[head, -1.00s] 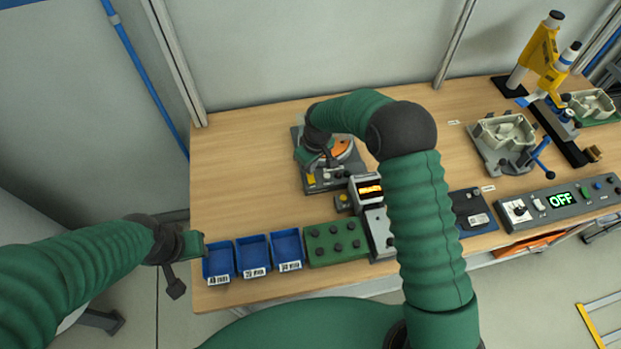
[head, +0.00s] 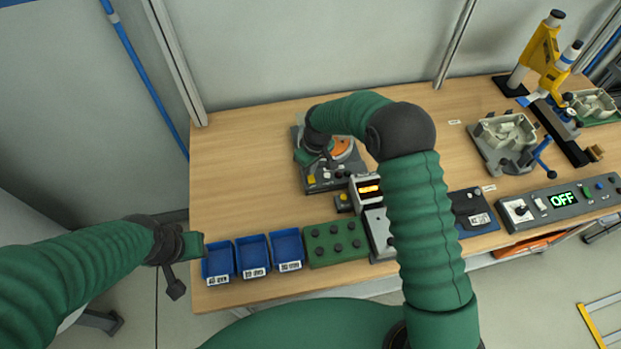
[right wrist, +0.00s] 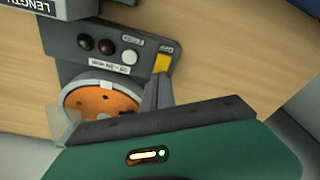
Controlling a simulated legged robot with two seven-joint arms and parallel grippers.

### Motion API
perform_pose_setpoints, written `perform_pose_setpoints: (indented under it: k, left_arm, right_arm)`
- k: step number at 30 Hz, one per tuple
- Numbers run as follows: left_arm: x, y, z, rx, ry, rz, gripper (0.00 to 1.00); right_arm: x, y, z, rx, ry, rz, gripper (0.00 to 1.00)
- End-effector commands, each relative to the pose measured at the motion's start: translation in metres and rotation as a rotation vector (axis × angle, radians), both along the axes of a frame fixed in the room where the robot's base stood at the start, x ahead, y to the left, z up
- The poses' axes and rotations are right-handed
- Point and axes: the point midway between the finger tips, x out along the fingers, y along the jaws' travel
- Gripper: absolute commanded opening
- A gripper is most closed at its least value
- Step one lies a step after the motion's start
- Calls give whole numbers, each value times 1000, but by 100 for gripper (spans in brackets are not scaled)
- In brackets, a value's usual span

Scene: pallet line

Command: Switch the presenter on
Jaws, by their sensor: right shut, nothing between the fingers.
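The presenter is a dark grey unit (head: 345,178) with an orange disc (head: 341,148), on the left half of the bench. In the right wrist view its panel (right wrist: 92,62) carries a dark green lamp, a dark red lamp, a white button (right wrist: 129,57) and a yellow switch (right wrist: 162,63). My right gripper (head: 324,154) is shut and empty over the presenter. In the right wrist view its fingertips (right wrist: 158,88) lie just below the yellow switch; I cannot tell whether they touch it. My left gripper (head: 190,245) hangs by the bench's left edge, its jaws unclear.
Blue bins (head: 253,256), a green button box (head: 336,241) and a grey device with a lit display (head: 369,189) line the front edge. A control panel reading OFF (head: 563,199) and a yellow press (head: 541,58) stand right. The bench left of the presenter is clear.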

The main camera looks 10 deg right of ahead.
Motion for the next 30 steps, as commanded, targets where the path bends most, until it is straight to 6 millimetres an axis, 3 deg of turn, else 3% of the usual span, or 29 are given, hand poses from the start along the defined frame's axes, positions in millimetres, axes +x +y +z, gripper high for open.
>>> perform_pose_setpoints:
  k: [17,30]
  left_arm:
    - [0,0,-4,0,0,0,36]
    - [0,0,25,0,0,0,36]
  right_arm:
    - [0,0,-6,0,1,0,0]
    - [0,0,34,0,-1,0,0]
